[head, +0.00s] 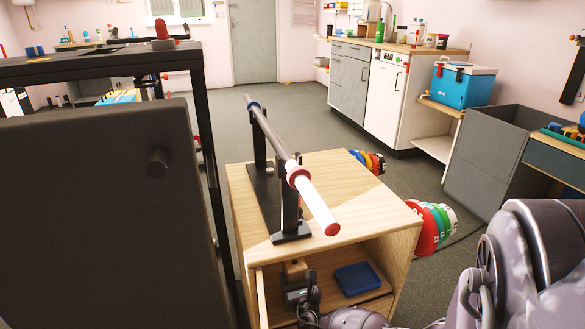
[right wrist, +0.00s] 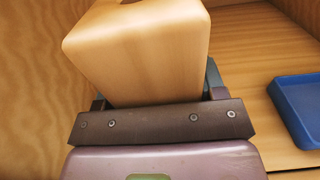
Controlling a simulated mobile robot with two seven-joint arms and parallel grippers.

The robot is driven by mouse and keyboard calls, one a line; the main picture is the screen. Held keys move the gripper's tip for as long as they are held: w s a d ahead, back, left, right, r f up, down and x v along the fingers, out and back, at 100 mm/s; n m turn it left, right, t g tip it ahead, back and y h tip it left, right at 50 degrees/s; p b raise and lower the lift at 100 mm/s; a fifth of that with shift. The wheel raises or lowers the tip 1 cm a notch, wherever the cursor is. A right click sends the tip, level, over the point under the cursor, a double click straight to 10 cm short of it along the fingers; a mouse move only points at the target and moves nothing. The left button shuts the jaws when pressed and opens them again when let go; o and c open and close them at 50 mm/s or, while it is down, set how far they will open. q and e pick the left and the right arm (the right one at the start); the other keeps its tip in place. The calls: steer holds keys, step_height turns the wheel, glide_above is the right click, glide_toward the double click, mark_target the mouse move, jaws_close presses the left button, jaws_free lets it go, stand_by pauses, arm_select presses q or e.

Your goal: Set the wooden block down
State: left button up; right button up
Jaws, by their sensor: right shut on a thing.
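The wooden block (head: 293,268) is a light tan block inside the open compartment of the wooden cabinet (head: 330,238), on its left side. My right gripper (head: 298,284) reaches in from the front and is shut on the block. In the right wrist view the wooden block (right wrist: 140,50) fills the upper middle, between the fingers, slightly tilted in the picture. I cannot tell whether its underside touches the compartment floor. A shallow blue tray (head: 358,278) lies to the right on the floor of the compartment, apart from the block; the blue tray also shows in the right wrist view (right wrist: 297,108). My left gripper is not in view.
A black stand (head: 291,237) on the cabinet top carries a long rod with a white end (head: 314,203). A dark panel (head: 100,220) and black frame stand close on the left. Coloured plates (head: 428,228) lean at the cabinet's right. Compartment floor around the blue tray is bare.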

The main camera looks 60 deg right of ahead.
steer(key=shift+w+r, duration=0.1)
steer(key=o, duration=1.2)
steer(key=shift+s+a, duration=0.25)
steer(key=shift+s, duration=0.1)
arm_select(q)
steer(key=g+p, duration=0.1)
steer(key=p, duration=0.1)
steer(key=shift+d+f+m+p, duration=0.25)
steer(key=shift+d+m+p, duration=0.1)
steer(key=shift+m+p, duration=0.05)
arm_select(e)
steer(key=v, duration=1.1)
steer(key=shift+s+a, duration=0.1)
steer(key=shift+s, duration=0.05)
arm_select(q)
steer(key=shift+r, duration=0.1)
